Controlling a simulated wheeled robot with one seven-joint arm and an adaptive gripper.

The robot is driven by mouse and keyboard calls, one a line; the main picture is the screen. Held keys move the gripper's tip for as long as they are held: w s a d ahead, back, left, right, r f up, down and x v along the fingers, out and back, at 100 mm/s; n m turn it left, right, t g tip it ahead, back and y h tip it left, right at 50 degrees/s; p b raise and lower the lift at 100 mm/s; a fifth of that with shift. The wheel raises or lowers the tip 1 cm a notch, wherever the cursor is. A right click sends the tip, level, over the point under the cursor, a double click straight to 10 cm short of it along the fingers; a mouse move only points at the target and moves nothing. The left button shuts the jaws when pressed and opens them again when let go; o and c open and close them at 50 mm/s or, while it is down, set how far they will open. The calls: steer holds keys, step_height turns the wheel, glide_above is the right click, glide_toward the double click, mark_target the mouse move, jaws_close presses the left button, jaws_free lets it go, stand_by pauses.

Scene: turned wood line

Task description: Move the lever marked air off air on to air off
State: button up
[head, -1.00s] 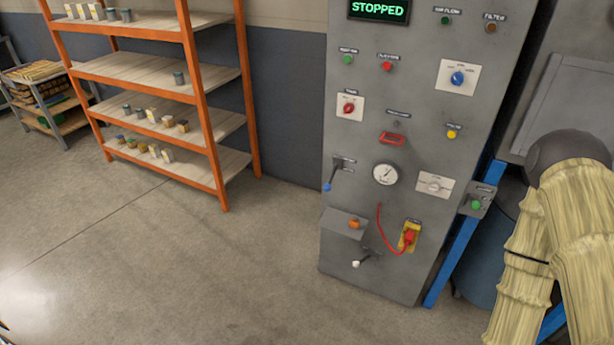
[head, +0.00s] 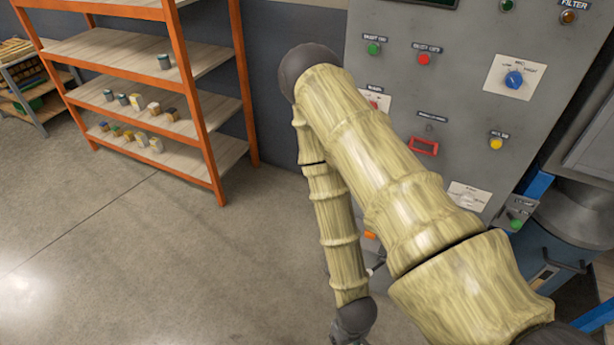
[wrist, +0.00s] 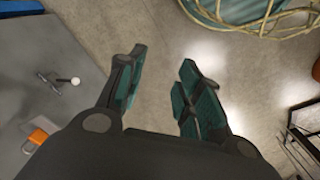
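A lever with a white ball knob (wrist: 74,81) sticks out from the grey panel at the left of the wrist view. Its end also shows beside my arm in the head view (head: 376,267). Its marking cannot be read, so I cannot tell whether it is the air lever. A second lever, with a blue knob, showed on the panel earlier and is now hidden behind my arm. My gripper (wrist: 163,62) is open and empty over the floor, to the right of the white-knobbed lever and apart from it.
The grey control panel (head: 462,95) carries several buttons and knobs. An orange part (wrist: 38,136) sits near the white-knobbed lever.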

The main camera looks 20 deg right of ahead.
steer(key=w+d+f+m+t+h+b, duration=0.1)
steer(key=w+d+t+b, duration=0.1)
steer(key=w+b, duration=0.45)
steer(key=w+d+f+t+h+b, duration=0.1)
steer(key=w+t+h+b, duration=0.15)
steer(key=w, duration=0.65)
steer(key=w+d+f+m+t+b, duration=0.1)
steer(key=w+d+f+t+b, duration=0.1)
steer(key=w+b, duration=0.45)
steer(key=w+d+r+m+t+h+b, duration=0.25)
steer(key=w+d+r+h+b, duration=0.35)
steer(key=b, duration=0.4)
steer(key=w+d+r+m+t+h+b, duration=0.1)
steer(key=w+d+r+m+h+b, duration=0.3)
steer(key=w+r+b, duration=0.4)
steer(key=w+d+h+b, duration=0.1)
steer(key=w+d+b, duration=0.1)
steer(key=w+d, duration=0.4)
steer(key=shift+d+f+b, duration=0.2)
steer(key=shift+d+b, duration=0.15)
steer(key=shift+d, duration=0.5)
steer(key=shift+w, duration=0.1)
jaws_close()
